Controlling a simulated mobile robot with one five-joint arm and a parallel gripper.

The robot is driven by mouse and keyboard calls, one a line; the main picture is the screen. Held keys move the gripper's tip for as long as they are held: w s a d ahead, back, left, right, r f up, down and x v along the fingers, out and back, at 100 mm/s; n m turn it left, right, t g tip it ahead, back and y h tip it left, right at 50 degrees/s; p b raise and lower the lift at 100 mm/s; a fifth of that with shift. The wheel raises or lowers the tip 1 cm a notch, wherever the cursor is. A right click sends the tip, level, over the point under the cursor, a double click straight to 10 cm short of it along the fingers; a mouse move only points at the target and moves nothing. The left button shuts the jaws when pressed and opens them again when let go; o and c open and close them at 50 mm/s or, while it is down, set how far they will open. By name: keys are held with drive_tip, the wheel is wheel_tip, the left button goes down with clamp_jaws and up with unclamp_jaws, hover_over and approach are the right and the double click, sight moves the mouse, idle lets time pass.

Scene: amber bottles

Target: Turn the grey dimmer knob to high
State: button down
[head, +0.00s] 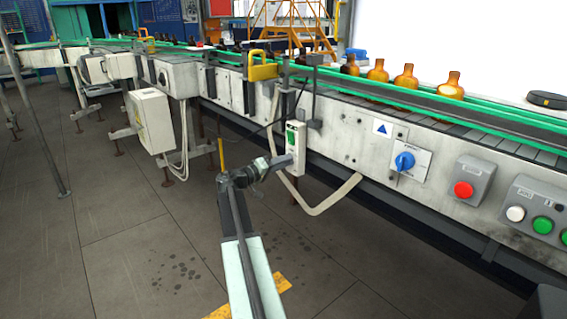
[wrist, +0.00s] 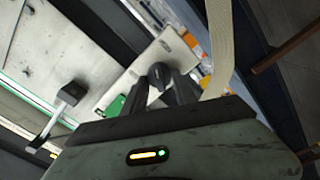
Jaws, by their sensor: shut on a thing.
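The grey dimmer knob (wrist: 158,71) shows in the wrist view as a dark round part on a pale control box (wrist: 178,48). My gripper (wrist: 161,82) is shut on it, with one dark finger on each side. The fingers hide much of the knob, and I cannot read its setting. In the head view, the same narrow box (head: 299,150) with a green patch on it hangs at the conveyor's side. My gripper (head: 286,161) reaches its lower part from the left, and the knob is hidden there.
A beige conduit (head: 342,195) loops below the box, close to my gripper. The conveyor (head: 350,140) carries several amber bottles (head: 404,78). A blue rotary switch (head: 404,161) and a red button (head: 463,190) sit to the right. The floor at left is mostly clear.

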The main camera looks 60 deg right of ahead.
drive_tip(key=shift+s, duration=0.1)
drive_tip(key=c, duration=1)
unclamp_jaws()
drive_tip(key=shift+d, duration=0.1)
drive_tip(key=v, duration=0.8)
